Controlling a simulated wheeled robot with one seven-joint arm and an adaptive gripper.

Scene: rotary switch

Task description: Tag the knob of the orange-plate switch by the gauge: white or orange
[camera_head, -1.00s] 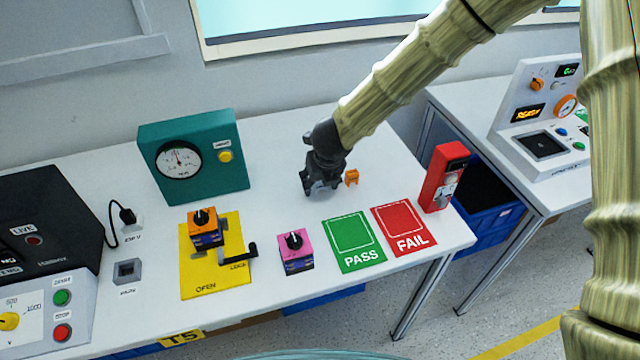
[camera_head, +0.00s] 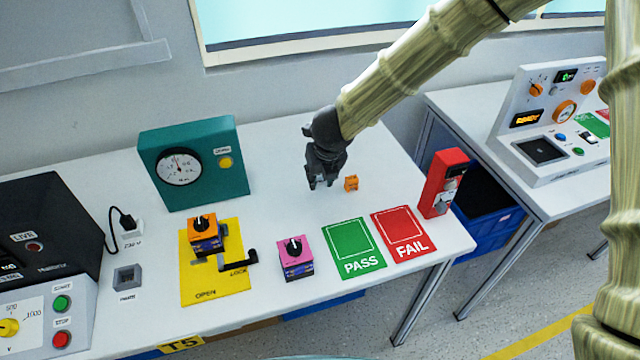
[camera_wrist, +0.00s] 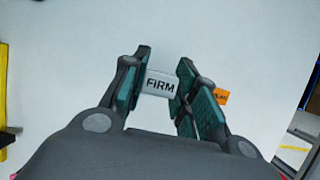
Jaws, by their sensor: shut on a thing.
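The orange-plate switch (camera_head: 206,240) sits on the yellow fixture (camera_head: 213,285), in front of the teal gauge box (camera_head: 222,179). Its black knob (camera_head: 201,223) is on top and bears no tag that I can see. My gripper (camera_head: 322,184) is above the back right of the table, away from the switch. In the wrist view, my gripper (camera_wrist: 163,95) is shut on a white tag (camera_wrist: 160,84) reading "FIRM". An orange tag (camera_head: 351,183) stands on the table just right of my gripper. It also shows in the wrist view (camera_wrist: 221,97), partly behind a finger, its lettering mostly hidden.
A pink-plate switch (camera_head: 295,258) stands right of the yellow fixture, whose black lever (camera_head: 240,262) sticks out. Green PASS (camera_head: 353,248) and red FAIL (camera_head: 404,234) mats lie at the front right. A red device (camera_head: 443,183) stands at the right edge. The table between gauge and gripper is clear.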

